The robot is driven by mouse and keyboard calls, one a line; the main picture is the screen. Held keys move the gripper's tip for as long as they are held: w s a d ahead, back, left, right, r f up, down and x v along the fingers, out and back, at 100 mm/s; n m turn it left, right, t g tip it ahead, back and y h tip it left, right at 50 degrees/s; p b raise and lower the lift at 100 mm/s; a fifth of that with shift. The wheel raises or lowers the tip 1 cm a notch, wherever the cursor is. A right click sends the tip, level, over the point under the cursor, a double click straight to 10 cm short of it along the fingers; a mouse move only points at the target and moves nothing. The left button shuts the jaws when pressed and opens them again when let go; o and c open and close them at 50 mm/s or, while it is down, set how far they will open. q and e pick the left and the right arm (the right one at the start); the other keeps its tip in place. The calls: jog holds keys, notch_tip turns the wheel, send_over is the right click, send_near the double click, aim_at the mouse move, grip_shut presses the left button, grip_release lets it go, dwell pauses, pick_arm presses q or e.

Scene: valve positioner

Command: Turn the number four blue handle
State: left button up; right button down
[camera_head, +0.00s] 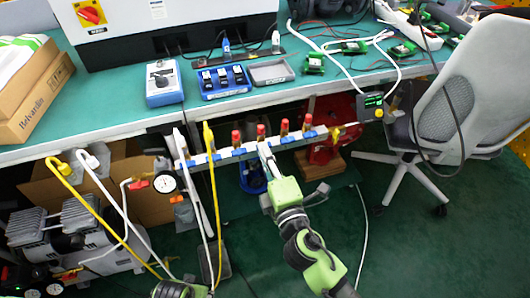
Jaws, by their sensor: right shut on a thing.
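A pale valve manifold bar (335,131) runs below the front edge of the bench, with several small blue handles (238,152) along its front and red-topped brass fittings (284,127) above. My right gripper (264,149) reaches up from the lower right to the middle of the bar. It is shut on a blue handle below a red-topped fitting; the fingers mostly hide that handle. No handle numbers are readable. Part of my left arm (180,289) shows at the bottom edge; its fingers cannot be made out.
White and yellow hoses (213,190) hang left of my right gripper, near a pressure gauge (165,182). A compressor (75,245) stands at lower left and a grey chair (455,110) at right. The green floor (400,260) at lower right is mostly clear.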

jog(key=shift+f, duration=0.1)
jog(key=c, duration=2.2)
grip_release()
jog(key=v, duration=1.2)
